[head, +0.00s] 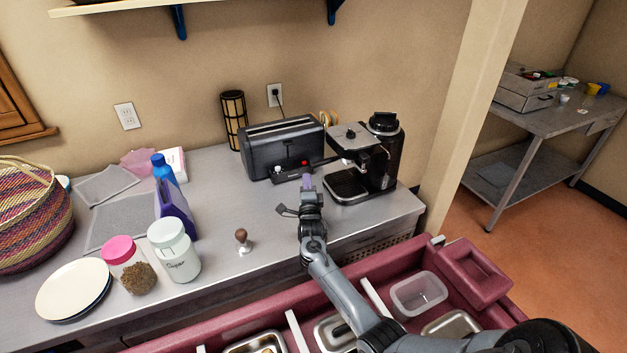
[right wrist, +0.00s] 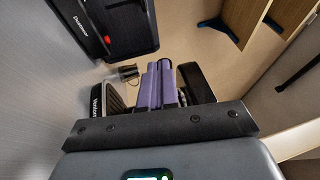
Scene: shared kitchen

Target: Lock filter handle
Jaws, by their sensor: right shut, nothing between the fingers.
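The black and grey coffee machine (head: 388,160) stands at the back right of the counter. A dark filter handle (head: 328,161) appears to stick out from it to the left, in front of the toaster. My right gripper (head: 307,181), with purple fingers, is just left of the machine and in front of the handle's outer end. Its fingers are shut and empty, and they show closed together in the right wrist view (right wrist: 162,82). I cannot tell whether they touch the handle. The handle cannot be made out clearly in the right wrist view. My left gripper is not in view.
A black toaster (head: 282,148) stands close behind my gripper; it also shows in the right wrist view (right wrist: 122,28). Maroon trays (head: 478,271) line the front. The counter between tamper and toaster is clear.

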